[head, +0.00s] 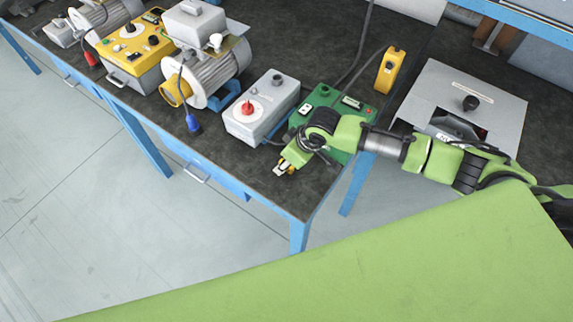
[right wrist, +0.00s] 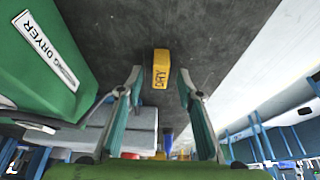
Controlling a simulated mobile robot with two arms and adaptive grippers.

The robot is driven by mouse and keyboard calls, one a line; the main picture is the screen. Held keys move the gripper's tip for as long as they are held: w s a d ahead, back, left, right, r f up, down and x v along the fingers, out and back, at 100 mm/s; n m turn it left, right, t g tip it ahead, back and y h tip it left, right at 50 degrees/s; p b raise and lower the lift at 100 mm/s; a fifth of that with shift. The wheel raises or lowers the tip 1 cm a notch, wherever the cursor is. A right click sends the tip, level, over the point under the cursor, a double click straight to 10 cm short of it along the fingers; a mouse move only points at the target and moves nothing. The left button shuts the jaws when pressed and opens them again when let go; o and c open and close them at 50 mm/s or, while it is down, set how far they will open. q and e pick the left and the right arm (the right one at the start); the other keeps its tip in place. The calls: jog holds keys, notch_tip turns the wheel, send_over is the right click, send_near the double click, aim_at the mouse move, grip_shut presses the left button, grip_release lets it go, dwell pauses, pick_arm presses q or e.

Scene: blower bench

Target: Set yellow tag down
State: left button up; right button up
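The yellow tag (right wrist: 161,69), marked "DRY", shows in the right wrist view against the dark bench top. It lies between the fingertips of my right gripper (right wrist: 159,76), with a gap on each side. The fingers are open and do not appear to touch it. In the head view my right gripper (head: 283,168) is low over the front right corner of the bench, in front of the green dryer box. The tag is hard to make out there, largely hidden by the gripper. My left gripper is not in view.
The green box (right wrist: 40,55), labelled as a dryer, stands close to my right gripper. A grey box with a red knob (head: 262,107) is to its left. A yellow pendant (head: 390,70) lies behind. The bench's blue front edge (head: 245,190) is near.

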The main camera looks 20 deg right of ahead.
grip_shut()
jog(key=shift+r, duration=0.15)
